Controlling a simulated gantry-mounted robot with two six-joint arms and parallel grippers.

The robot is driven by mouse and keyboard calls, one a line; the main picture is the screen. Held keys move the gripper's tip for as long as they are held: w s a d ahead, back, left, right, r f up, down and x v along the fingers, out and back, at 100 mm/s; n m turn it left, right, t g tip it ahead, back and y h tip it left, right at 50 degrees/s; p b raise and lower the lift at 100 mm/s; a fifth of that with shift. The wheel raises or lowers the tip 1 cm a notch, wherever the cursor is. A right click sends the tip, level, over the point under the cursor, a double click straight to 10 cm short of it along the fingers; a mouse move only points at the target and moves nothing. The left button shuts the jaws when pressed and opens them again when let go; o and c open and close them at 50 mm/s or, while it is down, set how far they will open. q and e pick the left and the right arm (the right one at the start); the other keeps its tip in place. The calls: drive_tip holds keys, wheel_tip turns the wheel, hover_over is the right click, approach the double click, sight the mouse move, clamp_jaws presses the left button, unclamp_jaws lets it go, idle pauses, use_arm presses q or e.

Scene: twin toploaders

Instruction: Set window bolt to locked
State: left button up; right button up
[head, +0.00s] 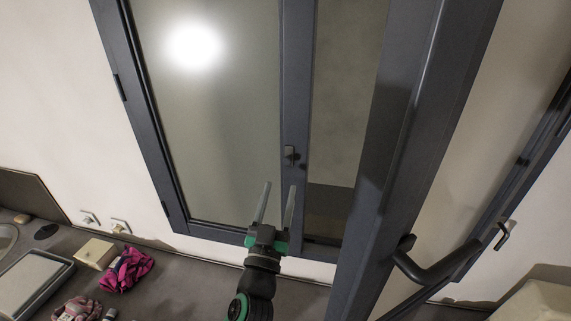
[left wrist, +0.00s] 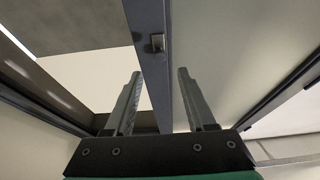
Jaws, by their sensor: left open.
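The window bolt (head: 291,154) is a small grey piece on the dark middle upright of the window (head: 295,75). In the left wrist view the bolt (left wrist: 157,43) shows on the upright, beyond the fingertips and roughly between them. Its setting cannot be told. My left gripper (head: 280,188) is open and empty, just below the bolt in the head view and apart from it. Its two long grey fingers (left wrist: 160,75) lie either side of the upright in the left wrist view. My right gripper does not show.
An open dark sash (head: 405,130) with a black handle (head: 435,272) stands to the right. A counter at lower left holds a pink cloth (head: 125,268), a cream box (head: 95,253) and a grey tray (head: 32,277). The space between gripper and bolt looks clear.

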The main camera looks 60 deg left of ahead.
sight(287, 163)
use_arm(q)
drive_tip(key=p+x, duration=0.2)
drive_tip(key=x, duration=0.4)
drive_tip(key=shift+w+a+r, duration=0.15)
drive_tip(key=shift+a+r, duration=0.05)
drive_tip(key=shift+r, duration=0.1)
drive_tip(key=shift+w+a, duration=0.2)
drive_tip(key=shift+w, duration=0.05)
clamp_jaws()
idle(0.8)
